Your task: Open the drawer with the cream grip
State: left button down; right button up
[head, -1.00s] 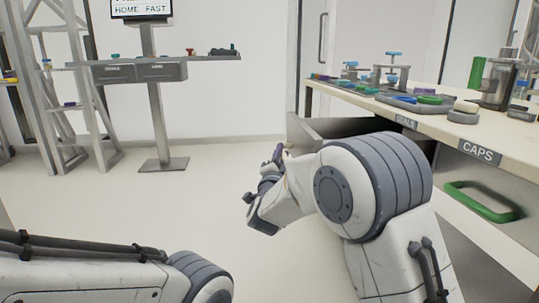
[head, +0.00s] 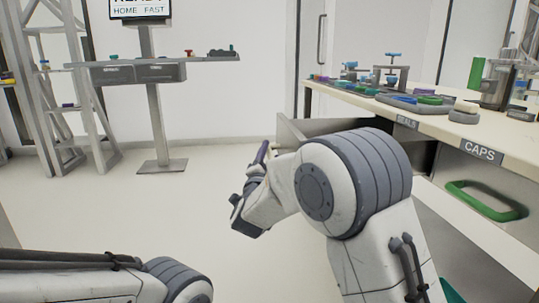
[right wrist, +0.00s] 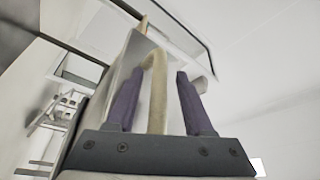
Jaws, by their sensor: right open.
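The cream grip (right wrist: 159,85) is a bar on a grey drawer front and shows in the right wrist view. My right gripper (right wrist: 160,78) is open, with one purple finger on each side of the bar. In the head view my right gripper (head: 261,156) is beside the drawer front (head: 289,132), and the grip is hidden there. The drawer stands pulled out from under the counter, its dark inside showing. My left gripper is outside the views; only my left arm shows at lower left.
The counter (head: 440,122) runs along the right with several caps and devices on it. A closed drawer labelled CAPS has a green grip (head: 485,205). A stand with a screen (head: 140,9) is at the back. Floor left of the drawer is clear.

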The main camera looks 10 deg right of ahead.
jog(key=p+v, duration=0.2)
jog(key=v, duration=0.8)
jog(key=shift+s, duration=0.2)
